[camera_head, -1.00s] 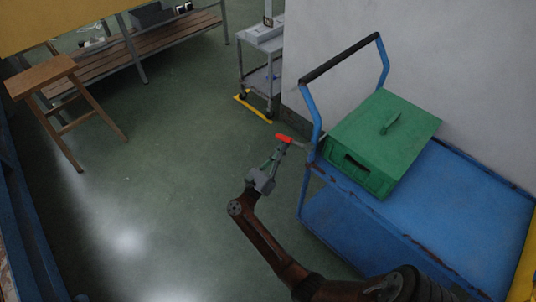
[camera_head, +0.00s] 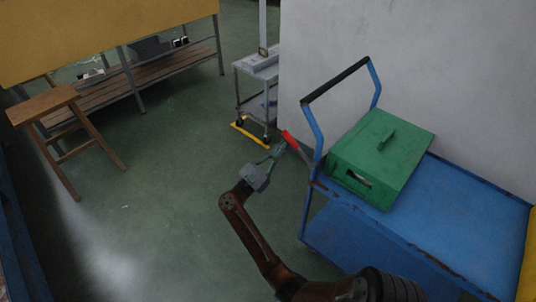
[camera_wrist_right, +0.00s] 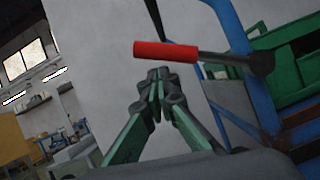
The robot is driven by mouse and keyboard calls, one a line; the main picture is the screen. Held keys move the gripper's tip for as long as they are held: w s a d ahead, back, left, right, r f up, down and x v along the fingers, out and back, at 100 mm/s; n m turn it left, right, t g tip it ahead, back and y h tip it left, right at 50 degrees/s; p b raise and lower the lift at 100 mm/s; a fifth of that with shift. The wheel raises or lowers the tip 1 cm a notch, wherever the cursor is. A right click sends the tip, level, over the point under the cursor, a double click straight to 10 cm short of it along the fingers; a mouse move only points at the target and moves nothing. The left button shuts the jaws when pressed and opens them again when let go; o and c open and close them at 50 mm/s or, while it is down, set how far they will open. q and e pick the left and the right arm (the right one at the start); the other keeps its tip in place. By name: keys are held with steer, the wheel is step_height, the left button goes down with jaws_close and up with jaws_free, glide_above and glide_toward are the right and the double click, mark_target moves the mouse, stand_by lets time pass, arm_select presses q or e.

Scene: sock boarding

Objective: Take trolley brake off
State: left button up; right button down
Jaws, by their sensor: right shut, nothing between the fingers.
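The blue trolley (camera_head: 455,205) stands at the right, with a black-gripped push handle (camera_head: 336,80). My right gripper (camera_head: 279,148) is shut and empty, just beside the red grip. In the right wrist view the shut fingertips (camera_wrist_right: 158,78) appear just below the red grip (camera_wrist_right: 166,51), and the lever's grey rod (camera_wrist_right: 222,59) runs right to a dark pivot. I cannot tell whether they touch. My left gripper is not in view.
A green box (camera_head: 381,160) sits on the trolley deck. A white wall (camera_head: 430,60) stands behind it. A small grey cart (camera_head: 258,75) is beyond the gripper, and a wooden stool (camera_head: 45,105) and slatted bench (camera_head: 150,75) are at the left. The floor between is clear.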

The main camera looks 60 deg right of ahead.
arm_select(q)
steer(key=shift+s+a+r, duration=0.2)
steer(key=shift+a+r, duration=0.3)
arm_select(e)
steer(key=shift+s+r, duration=0.1)
steer(key=shift+r, duration=0.4)
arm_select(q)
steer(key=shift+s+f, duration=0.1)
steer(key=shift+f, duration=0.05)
arm_select(e)
steer(key=shift+r, duration=0.1)
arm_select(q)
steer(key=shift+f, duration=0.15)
